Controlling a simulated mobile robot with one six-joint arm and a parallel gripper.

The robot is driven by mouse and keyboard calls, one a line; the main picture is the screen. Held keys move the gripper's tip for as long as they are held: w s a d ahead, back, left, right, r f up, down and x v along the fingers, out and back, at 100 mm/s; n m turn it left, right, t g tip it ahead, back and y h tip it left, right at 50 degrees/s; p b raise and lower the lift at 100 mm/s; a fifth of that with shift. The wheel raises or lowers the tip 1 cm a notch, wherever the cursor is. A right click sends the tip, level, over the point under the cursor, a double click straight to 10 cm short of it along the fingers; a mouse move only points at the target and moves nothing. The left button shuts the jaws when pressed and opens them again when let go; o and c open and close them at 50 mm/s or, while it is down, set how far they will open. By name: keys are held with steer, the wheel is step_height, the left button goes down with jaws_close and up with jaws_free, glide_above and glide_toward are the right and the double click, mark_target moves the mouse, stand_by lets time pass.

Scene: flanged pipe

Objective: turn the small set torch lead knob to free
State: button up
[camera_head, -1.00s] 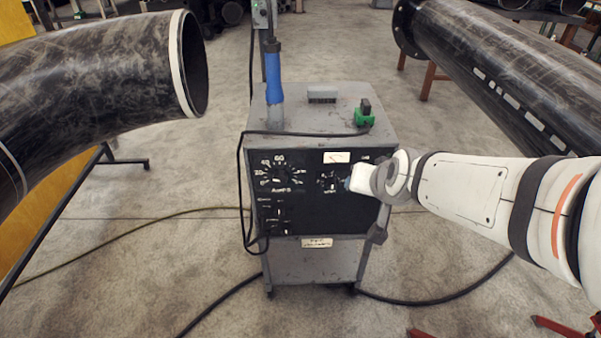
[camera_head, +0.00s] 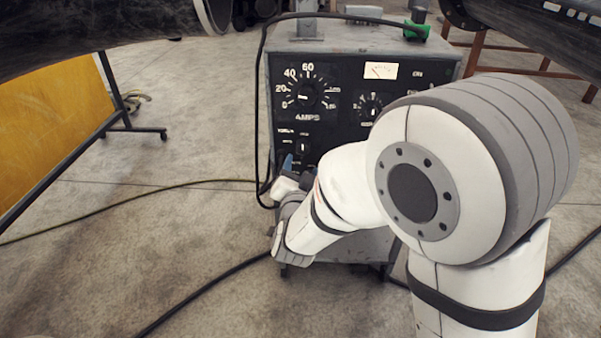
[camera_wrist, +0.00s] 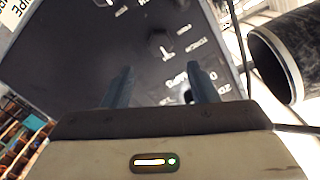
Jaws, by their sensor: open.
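The small torch lead knob (camera_head: 303,147) is on the lower left of the black panel of a grey power source, under the AMPS dial (camera_head: 306,94). Its pale mark looks roughly upright; its exact setting is too small to read. In the wrist view the dark knob (camera_wrist: 161,42) sits beside a TORCH label, beyond and roughly between my two fingertips. My gripper (camera_wrist: 160,78) is open and empty, its fingers apart and not around the knob. In the head view my gripper (camera_head: 288,163) is just below and left of the knob, partly hidden by my wrist.
A second dial (camera_head: 371,107) and a meter (camera_head: 380,70) are to the right on the panel. A black cable (camera_head: 262,110) hangs along the machine's left edge. A large black pipe shows at upper left (camera_head: 120,30), another at upper right (camera_head: 540,25).

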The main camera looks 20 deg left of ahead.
mark_target(302, 150)
steer(key=x, duration=0.2)
steer(key=b+x, duration=0.1)
steer(key=x, duration=0.2)
steer(key=b+x, duration=0.1)
steer(key=x, duration=0.1)
steer(key=shift+w+a+f, duration=0.25)
steer(key=c, duration=0.9)
steer(key=shift+a, duration=0.15)
steer(key=shift+c, duration=0.4)
